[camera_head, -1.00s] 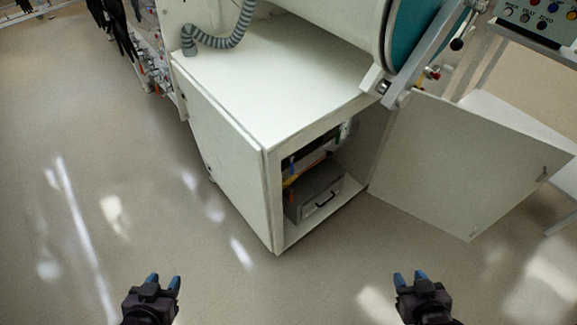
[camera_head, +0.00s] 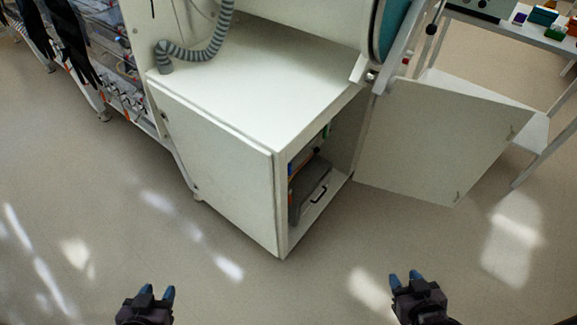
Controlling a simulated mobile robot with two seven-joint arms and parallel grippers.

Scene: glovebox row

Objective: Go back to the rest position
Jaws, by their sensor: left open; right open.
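My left gripper (camera_head: 157,292) is at the bottom left of the head view, with its blue fingertips apart and nothing between them. My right gripper (camera_head: 404,277) is at the bottom right, also open and empty. Both are held over bare floor in front of the white cabinet (camera_head: 220,170), apart from it and from each other.
The cabinet's right door (camera_head: 440,140) stands wide open. Inside is a grey case (camera_head: 311,188) with a dark handle. A ribbed grey hose (camera_head: 205,52) rests on the cabinet top. A white table (camera_head: 515,32) with small boxes stands at the upper right. The floor (camera_head: 330,290) between my grippers is clear.

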